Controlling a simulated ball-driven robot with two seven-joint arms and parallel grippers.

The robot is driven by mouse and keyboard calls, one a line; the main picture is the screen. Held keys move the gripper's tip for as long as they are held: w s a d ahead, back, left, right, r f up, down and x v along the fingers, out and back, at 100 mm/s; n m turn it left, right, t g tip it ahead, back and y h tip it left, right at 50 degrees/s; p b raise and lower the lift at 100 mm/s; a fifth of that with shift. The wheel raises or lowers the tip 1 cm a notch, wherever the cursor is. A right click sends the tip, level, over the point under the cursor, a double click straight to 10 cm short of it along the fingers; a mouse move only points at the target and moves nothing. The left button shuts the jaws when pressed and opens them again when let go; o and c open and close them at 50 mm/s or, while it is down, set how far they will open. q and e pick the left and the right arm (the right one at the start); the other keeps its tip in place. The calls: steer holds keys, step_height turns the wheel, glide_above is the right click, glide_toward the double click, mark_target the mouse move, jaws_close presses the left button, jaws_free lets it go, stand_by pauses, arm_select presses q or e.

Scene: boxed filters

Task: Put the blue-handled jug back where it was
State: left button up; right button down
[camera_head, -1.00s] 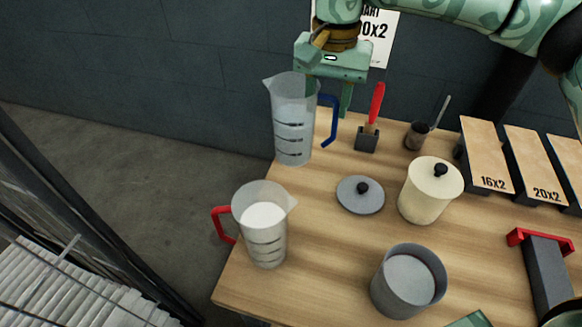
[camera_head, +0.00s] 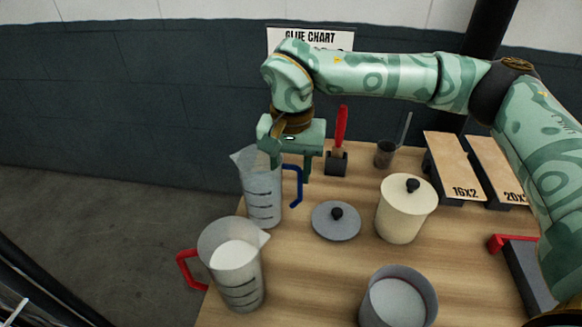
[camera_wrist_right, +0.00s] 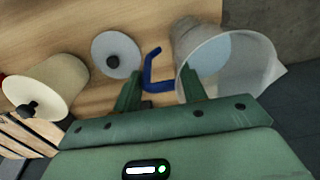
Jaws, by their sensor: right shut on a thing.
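The blue-handled jug (camera_head: 262,192) is a clear measuring jug with dark marks, upright at the table's far left corner. Whether its base touches the wood is hard to tell. Its blue handle (camera_head: 297,184) points right. My right gripper (camera_head: 291,172) reaches down at the jug's handle side and is shut on the jug. In the right wrist view the fingers (camera_wrist_right: 160,92) lie either side of the blue handle (camera_wrist_right: 154,70), one against the jug (camera_wrist_right: 225,68). The exact contact is hidden. My left gripper is not in view.
A red-handled jug (camera_head: 232,268) with white contents stands close in front. A grey lid (camera_head: 336,222), cream canister (camera_head: 402,212), grey pot (camera_head: 398,300), red brush (camera_head: 340,126) in its holder and dark cup (camera_head: 384,153) stand to the right. Bare wood lies around the lid.

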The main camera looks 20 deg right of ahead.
steer(key=c, duration=0.8)
jaws_free()
step_height(320, 180, up, 12)
steer(key=p, duration=0.3)
steer(key=shift+d+r+p, duration=0.1)
steer(key=shift+p, duration=0.25)
